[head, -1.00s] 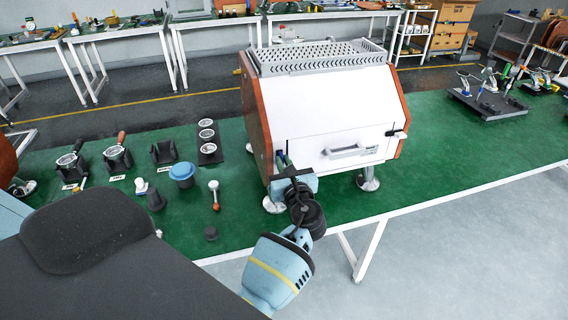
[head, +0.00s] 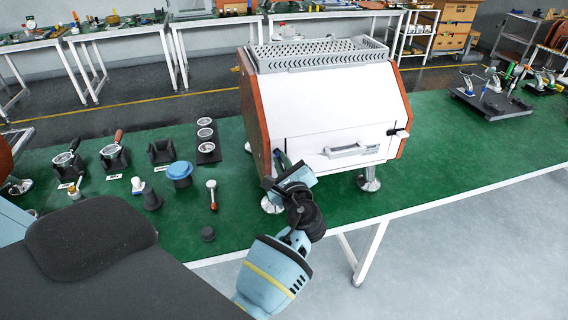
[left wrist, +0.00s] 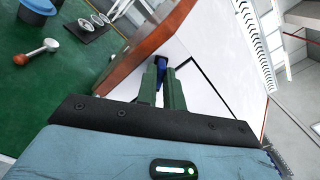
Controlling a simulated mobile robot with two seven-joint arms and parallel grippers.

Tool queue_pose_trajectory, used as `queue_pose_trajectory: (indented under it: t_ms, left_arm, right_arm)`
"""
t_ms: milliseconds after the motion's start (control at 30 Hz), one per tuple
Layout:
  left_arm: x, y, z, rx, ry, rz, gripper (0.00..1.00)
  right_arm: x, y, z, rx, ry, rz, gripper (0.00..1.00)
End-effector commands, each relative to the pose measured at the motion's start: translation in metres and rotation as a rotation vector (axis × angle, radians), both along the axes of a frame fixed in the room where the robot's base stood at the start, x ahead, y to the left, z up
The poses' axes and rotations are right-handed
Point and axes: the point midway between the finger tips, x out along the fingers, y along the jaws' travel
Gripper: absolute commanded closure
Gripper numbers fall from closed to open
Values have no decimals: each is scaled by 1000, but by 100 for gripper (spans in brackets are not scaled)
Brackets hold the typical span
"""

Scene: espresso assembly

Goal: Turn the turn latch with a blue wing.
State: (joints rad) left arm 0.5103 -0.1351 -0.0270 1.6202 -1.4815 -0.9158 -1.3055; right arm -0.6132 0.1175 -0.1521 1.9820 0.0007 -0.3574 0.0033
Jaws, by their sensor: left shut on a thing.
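The turn latch's blue wing (left wrist: 161,68) shows in the left wrist view, between the green fingers of my left gripper (left wrist: 161,84), at the lower left edge of the espresso machine's white front. My left gripper (head: 281,161) is shut on the wing. In the head view the gripper is tilted, at the machine's lower left front corner, and hides most of the latch. The white machine (head: 335,100) has brown side panels and a front handle (head: 350,151). My right gripper is not in view.
A dark latch (head: 397,132) sits at the machine's right front edge. Left of the machine on the green bench top (head: 430,165) are a blue-topped cup (head: 180,172), a brown-handled tool (head: 212,194) and portafilters in holders (head: 114,154). The bench right of the machine is mostly clear.

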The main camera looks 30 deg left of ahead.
Motion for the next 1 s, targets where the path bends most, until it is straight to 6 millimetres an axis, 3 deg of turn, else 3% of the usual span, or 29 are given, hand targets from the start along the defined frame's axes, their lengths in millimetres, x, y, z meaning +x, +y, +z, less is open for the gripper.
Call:
queue_pose_trajectory:
  t_ms: [1000]
  left_arm:
    - [0,1,0,-561,-660,1,100]
  right_arm:
    - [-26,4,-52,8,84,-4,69]
